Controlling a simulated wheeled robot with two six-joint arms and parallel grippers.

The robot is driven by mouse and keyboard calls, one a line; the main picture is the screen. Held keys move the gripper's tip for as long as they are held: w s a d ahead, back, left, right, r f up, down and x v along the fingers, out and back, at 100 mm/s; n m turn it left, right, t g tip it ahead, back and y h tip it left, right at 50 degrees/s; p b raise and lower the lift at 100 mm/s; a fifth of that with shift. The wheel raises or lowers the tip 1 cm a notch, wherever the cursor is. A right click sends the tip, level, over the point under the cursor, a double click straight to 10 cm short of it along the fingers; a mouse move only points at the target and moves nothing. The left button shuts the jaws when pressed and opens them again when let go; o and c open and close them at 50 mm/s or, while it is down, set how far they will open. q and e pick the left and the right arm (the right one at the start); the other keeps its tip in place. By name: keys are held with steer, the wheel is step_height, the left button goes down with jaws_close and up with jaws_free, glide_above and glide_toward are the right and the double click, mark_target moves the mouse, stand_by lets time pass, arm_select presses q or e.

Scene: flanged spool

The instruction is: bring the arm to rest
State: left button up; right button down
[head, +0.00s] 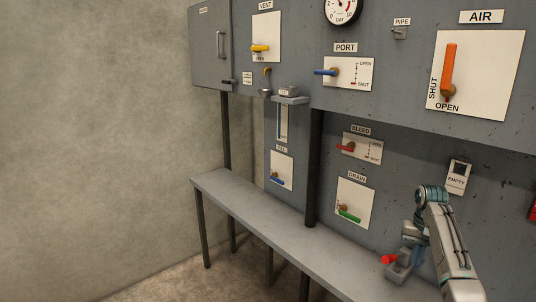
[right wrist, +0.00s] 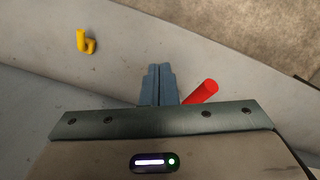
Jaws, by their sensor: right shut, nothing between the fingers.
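My right arm comes in at the lower right of the head view, and its gripper (head: 398,270) is low over the bench. In the right wrist view the two fingers of this gripper (right wrist: 158,84) are together with nothing between them. A red cylinder-like piece (head: 388,259) shows beside the gripper in the head view. A red rod end (right wrist: 203,91) shows just right of the fingers in the wrist view, partly hidden by the gripper body. I cannot tell whether they touch. My left gripper is not in view.
A grey bench (head: 240,199) runs along under the wall panel (head: 300,115), which carries several coloured levers, including the orange AIR lever (head: 449,68). A yellow hooked piece (right wrist: 85,41) lies on the grey surface in the wrist view. The bench's left part is clear.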

steer(key=s+a+f+n+t+h, duration=0.1)
steer(key=s+a+f+n, duration=0.1)
steer(key=s+a+f, duration=0.55)
steer(key=s+a+f+n+t+h, duration=0.1)
steer(key=s+a+f, duration=0.1)
steer(key=s+f, duration=0.95)
steer(key=s+a+r+n+t, duration=0.15)
steer(key=s+a, duration=0.25)
steer(key=s, duration=0.9)
steer(key=s+a+r+n+t, duration=0.1)
steer(key=s+a+r, duration=0.2)
steer(key=s, duration=1)
step_height(320, 180, down, 35)
steer(key=d+g+b, duration=0.1)
steer(key=d+b, duration=0.1)
steer(key=b, duration=0.4)
arm_select(q)
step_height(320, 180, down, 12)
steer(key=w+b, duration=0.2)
steer(key=b, duration=0.4)
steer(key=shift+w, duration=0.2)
arm_select(e)
steer(key=s+d+f, duration=0.1)
steer(key=s+f, duration=0.8)
steer(key=f, duration=0.4)
steer(key=s+f+g, duration=0.1)
steer(key=s+f, duration=0.8)
steer(key=f, duration=0.4)
steer(key=shift+s+d+f+y, duration=0.3)
steer(key=shift+s+d+y, duration=0.1)
